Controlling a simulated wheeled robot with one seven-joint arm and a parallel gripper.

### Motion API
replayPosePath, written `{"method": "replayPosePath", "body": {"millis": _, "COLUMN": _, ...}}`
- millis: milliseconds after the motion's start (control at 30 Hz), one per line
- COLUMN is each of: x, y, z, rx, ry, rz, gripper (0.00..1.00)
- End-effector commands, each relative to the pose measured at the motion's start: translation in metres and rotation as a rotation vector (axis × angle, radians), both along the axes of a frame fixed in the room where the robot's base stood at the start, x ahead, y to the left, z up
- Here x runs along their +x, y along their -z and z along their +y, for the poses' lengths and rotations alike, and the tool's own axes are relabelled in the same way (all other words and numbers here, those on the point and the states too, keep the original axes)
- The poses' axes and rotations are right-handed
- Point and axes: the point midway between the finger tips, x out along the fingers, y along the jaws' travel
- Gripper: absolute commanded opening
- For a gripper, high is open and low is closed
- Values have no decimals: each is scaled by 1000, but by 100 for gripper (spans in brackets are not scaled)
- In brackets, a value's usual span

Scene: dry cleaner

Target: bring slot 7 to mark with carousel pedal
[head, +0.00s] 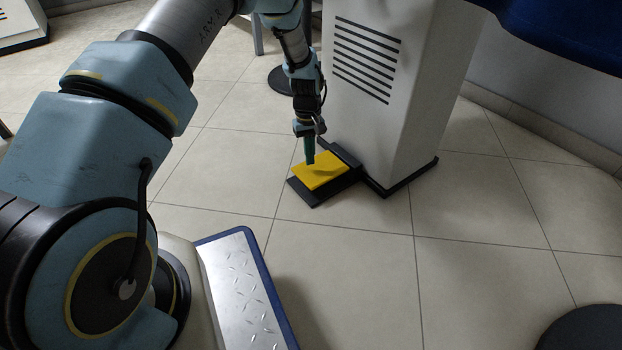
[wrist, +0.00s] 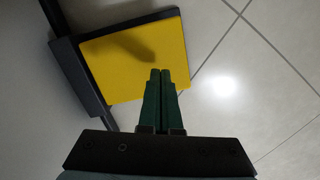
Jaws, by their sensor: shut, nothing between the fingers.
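The carousel pedal is a yellow plate (head: 327,171) on a black base (head: 313,196), on the floor at the foot of a white cabinet. In the wrist view the yellow plate (wrist: 112,70) fills the upper left. My gripper (head: 310,162) points down over the plate, its green fingers shut and empty. In the wrist view the fingertips (wrist: 161,71) overlap the plate near its right side. I cannot tell whether they touch it. Neither slot 7 nor the mark is in view.
The white cabinet (head: 400,120) with dark vent slits stands right behind the pedal. Dark blue cloth (head: 565,30) hangs at the top right. A black round object (head: 585,328) is at the bottom right. The tiled floor (head: 350,270) in front of the pedal is clear.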

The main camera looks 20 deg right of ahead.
Motion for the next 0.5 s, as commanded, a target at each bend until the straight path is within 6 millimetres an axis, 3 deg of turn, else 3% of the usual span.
{"method": "replayPosePath", "body": {"millis": 33, "x": -1, "y": 12, "z": 0, "rx": 0, "ry": 0, "rz": 0, "gripper": 0}}
{"method": "replayPosePath", "body": {"millis": 133, "x": -1, "y": 19, "z": 0, "rx": 0, "ry": 0, "rz": 0, "gripper": 0}}
{"method": "replayPosePath", "body": {"millis": 500, "x": -2, "y": 21, "z": 0, "rx": 0, "ry": 1, "rz": 0, "gripper": 0}}
